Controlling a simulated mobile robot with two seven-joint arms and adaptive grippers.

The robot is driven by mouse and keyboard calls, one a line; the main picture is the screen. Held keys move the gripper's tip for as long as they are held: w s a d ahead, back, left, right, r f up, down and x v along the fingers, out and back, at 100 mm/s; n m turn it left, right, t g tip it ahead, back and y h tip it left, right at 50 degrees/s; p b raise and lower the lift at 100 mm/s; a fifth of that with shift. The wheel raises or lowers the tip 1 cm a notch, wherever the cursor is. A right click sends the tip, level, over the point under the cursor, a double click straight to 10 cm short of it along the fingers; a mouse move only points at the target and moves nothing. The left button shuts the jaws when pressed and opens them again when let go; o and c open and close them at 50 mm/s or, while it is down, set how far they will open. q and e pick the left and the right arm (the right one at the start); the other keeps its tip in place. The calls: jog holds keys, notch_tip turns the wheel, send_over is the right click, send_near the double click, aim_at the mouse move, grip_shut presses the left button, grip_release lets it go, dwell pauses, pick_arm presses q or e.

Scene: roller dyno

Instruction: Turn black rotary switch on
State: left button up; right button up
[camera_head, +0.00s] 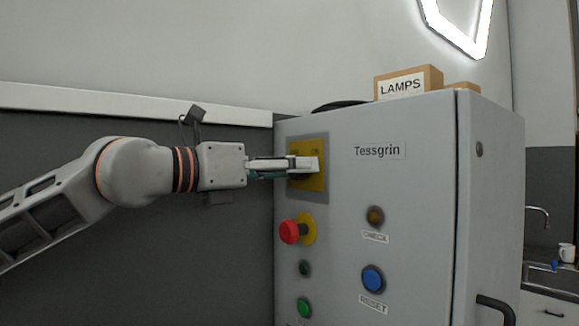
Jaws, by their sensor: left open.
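The rotary switch has a yellow plate (318,184) on the upper left of a grey cabinet front (420,220). Part of an "ON" label shows at the plate's top. My left gripper (308,167) reaches in from the left, with its fingers in front of the plate. The black knob is hidden behind the fingers, so I cannot tell its position or whether the fingers touch it. The left gripper is open. My right gripper is not in view.
Below the plate are a red emergency button (289,232), a black button (305,268) and a green button (304,307). To the right are an amber lamp (375,216) and a blue reset button (373,279). A lamps box (408,83) sits on top.

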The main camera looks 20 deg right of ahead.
pick_arm(q)
jog(key=c, duration=1.1)
jog(key=m+b, duration=0.1)
jog(key=m, duration=0.2)
jog(key=shift+f, duration=0.1)
jog(key=m+b, duration=0.1)
jog(key=m, duration=0.2)
jog(key=shift+m, duration=0.3)
jog(key=m, duration=1.1)
jog(key=shift+p, duration=0.35)
jog(key=shift+m, duration=0.3)
